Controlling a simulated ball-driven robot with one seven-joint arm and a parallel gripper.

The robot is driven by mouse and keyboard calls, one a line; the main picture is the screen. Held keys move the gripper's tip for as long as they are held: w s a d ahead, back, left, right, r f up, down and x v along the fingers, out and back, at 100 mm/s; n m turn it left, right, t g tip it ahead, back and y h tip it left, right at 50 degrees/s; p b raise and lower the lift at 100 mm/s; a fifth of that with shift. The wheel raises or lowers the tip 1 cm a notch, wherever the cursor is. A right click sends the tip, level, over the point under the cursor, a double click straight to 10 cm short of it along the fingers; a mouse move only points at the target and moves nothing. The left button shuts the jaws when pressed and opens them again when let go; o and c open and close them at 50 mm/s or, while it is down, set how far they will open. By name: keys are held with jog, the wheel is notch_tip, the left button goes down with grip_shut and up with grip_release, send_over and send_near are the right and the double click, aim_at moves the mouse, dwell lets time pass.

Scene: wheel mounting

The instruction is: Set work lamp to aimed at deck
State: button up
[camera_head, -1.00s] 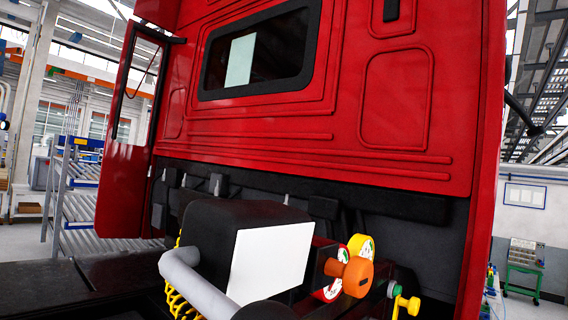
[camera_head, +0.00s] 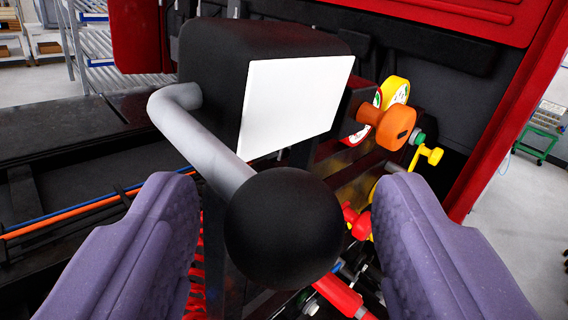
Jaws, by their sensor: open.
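The work lamp (camera_head: 240,55) is a black box with a lit white rectangular face (camera_head: 296,100) turned toward me and to the right. A grey bent handle (camera_head: 205,145) runs from its left side toward me and ends in a black ball knob (camera_head: 284,228). My gripper (camera_head: 280,215) is open, with one purple finger on each side of the knob. Gaps show between the knob and both fingers, so I see no contact. The lamp's lower mount is partly hidden behind the knob.
The red truck cab (camera_head: 440,15) stands behind the lamp. An orange knob (camera_head: 387,127), yellow and red round fittings and a yellow valve handle (camera_head: 425,156) sit close on the right. The dark deck (camera_head: 65,135) with blue and orange lines lies left. A shelf rack stands behind left.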

jog(key=shift+a, duration=0.15)
grip_shut()
notch_tip(320, 180, down, 6)
jog(key=w+a+m+t+h+b, duration=0.1)
jog(key=m+t+b, duration=0.3)
jog(key=b, duration=1.8)
jog(key=shift+a+m+t+h+b, duration=0.25)
jog(key=shift+m+t+h+b, duration=0.15)
jog(key=shift+m, duration=0.8)
jog(key=shift+w+r, duration=0.15)
